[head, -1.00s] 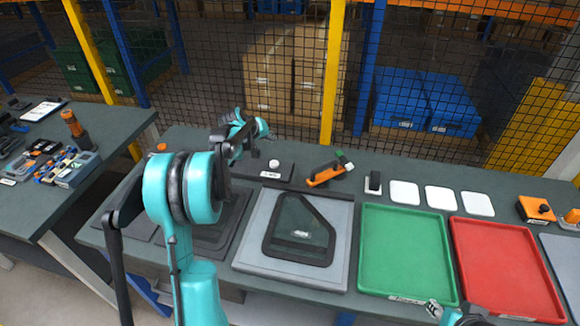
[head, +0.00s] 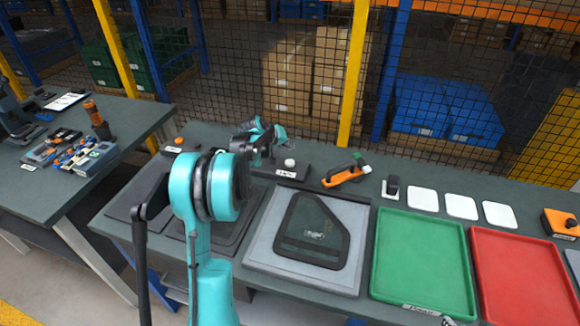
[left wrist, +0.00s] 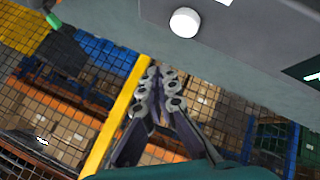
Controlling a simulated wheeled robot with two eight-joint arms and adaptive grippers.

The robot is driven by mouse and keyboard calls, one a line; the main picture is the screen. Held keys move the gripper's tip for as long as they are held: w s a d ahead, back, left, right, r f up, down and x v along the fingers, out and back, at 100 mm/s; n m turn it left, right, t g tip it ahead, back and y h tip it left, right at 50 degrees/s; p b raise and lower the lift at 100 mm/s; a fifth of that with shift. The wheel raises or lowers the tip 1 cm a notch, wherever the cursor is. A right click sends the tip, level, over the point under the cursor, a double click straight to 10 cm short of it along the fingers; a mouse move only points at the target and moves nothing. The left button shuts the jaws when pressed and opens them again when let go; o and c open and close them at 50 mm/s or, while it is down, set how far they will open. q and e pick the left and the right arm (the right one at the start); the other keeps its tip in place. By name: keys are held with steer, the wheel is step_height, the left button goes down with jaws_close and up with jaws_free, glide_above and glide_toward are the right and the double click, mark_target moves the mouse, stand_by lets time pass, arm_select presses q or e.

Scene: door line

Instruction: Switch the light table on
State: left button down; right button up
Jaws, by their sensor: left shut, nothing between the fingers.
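A pale grey flat panel (head: 262,247), which looks like the light table, lies on the bench with a dark-framed glass pane (head: 312,232) on it. Behind it is a dark box with a white round knob (head: 290,163); the knob also shows at the top of the left wrist view (left wrist: 185,22). My left gripper (head: 268,134) is above the bench's back part, near the knob and apart from it. In the left wrist view its fingers (left wrist: 160,90) are together and empty. Only a sliver at the bottom edge may be my right gripper (head: 448,321).
An orange tool (head: 346,174) and a small black switch on a white base (head: 391,187) stand right of the knob. White squares (head: 461,206), a green tray (head: 422,262) and a red tray (head: 525,275) lie further right. A mesh fence (head: 300,100) stands behind.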

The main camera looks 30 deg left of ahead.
mark_target(289, 163)
arm_select(q)
steer(key=shift+f+b, duration=1.25)
steer(key=shift+f, duration=1.15)
steer(key=shift+f, duration=0.4)
steer(key=shift+f+b, duration=0.5)
steer(key=shift+b, duration=0.1)
steer(key=shift+r, duration=0.15)
steer(key=shift+r+p, duration=0.65)
steer(key=shift+r, duration=0.15)
step_height(289, 163, up, 5)
steer(key=p, duration=0.3)
